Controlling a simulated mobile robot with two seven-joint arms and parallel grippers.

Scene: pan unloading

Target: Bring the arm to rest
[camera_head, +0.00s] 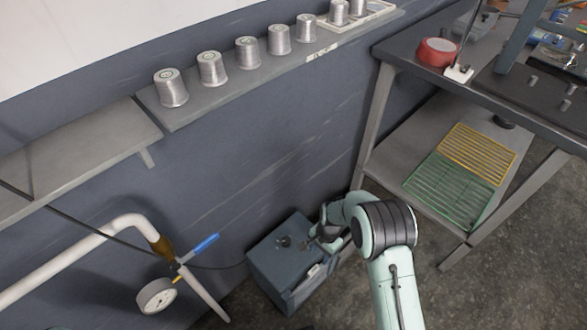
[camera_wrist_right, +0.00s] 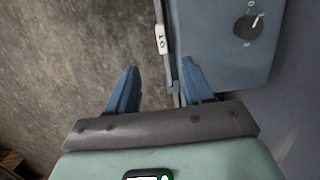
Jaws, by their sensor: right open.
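My right arm comes in from the bottom of the head view and reaches left to a small blue-grey cabinet (camera_head: 268,266) on the floor by the wall. My right gripper (camera_head: 313,241) is over the cabinet's right part, small and partly hidden by its own wrist. In the right wrist view my right gripper (camera_wrist_right: 158,80) shows two blue fingers, apart, with nothing between them. The cabinet (camera_wrist_right: 215,65) is beyond the right finger, with a dark round knob (camera_wrist_right: 248,27) and a white label. I cannot tell whether a finger touches it. My left gripper is not in view.
A wall shelf (camera_head: 210,97) holds several silver spools. A white pipe (camera_head: 90,245) with a gauge (camera_head: 156,296) and blue-handled valve stands at left. A table (camera_head: 480,92) at right carries a red round object (camera_head: 436,52); green and yellow racks (camera_head: 450,190) lie below. Floor is bare around the cabinet.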

